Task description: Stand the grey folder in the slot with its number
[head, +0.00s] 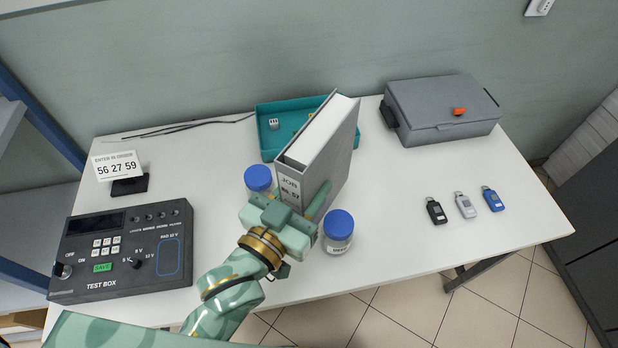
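The grey folder (335,150) is upright over the middle of the white table, its pale page edges showing on top. Its spine faces me with a label (289,187) reading "JOB" and a number partly hidden by my gripper. My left gripper (296,203) is at the lower spine, with a finger along the folder's right side; it appears shut on the folder. I cannot tell whether the folder's bottom touches the table. My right gripper is not in view. I see no numbered slot in this view.
Blue-lidded jars (338,232) (258,179) flank the folder, and a teal tray (264,142) lies behind. A grey case (443,108) is back right, USB sticks (465,205) are right, and a test box (122,250) and number card (117,168) are left. A blue-framed shelf (40,118) stands far left.

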